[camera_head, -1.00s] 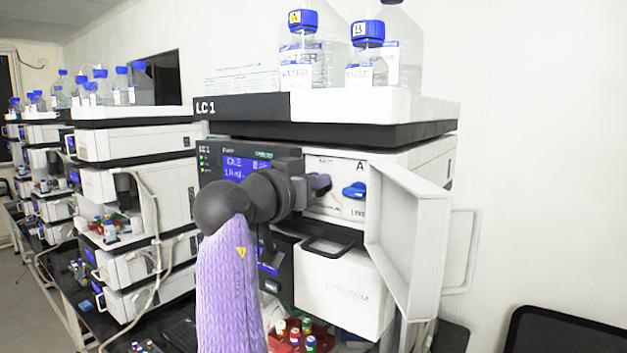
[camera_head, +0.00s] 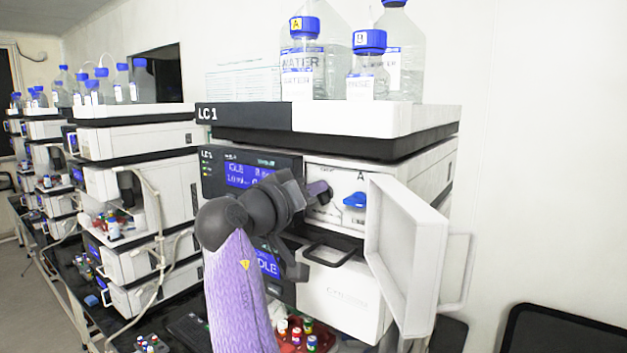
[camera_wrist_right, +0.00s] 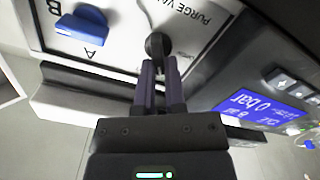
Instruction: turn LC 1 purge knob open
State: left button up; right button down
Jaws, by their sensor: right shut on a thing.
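The LC 1 stack (camera_head: 243,113) stands in the middle of the head view, with its pump module's small door (camera_head: 409,245) swung open to the right. In the right wrist view, the black purge knob (camera_wrist_right: 158,44) sits on a white panel under the words "PURGE VA...". My right gripper (camera_wrist_right: 159,68) is shut on the purge knob, its fingertips at the knob's lower part. In the head view the right gripper (camera_head: 318,191) reaches the panel from the left, and its fingers hide most of the knob. My left gripper is not in view.
A blue valve handle (camera_head: 355,200) sits right of the knob; it also shows in the wrist view (camera_wrist_right: 82,26). Solvent bottles (camera_head: 303,62) stand on top. A module with a black handle (camera_head: 330,255) juts out below. More stacks stand at left.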

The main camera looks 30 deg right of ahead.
jog(key=shift+w+a+f+n+p, duration=0.15)
jog(key=shift+n+p, duration=0.9)
jog(key=shift+n, duration=0.55)
jog(key=shift+d+f+n+p, duration=0.1)
jog(key=shift+n+p, duration=0.9)
jog(key=shift+n, duration=0.6)
jog(key=shift+w+a+f+n+p, duration=0.15)
jog(key=shift+n+p, duration=0.9)
jog(key=shift+n, duration=0.55)
jog(key=shift+d, duration=0.1)
jog(key=c, duration=0.7)
grip_release()
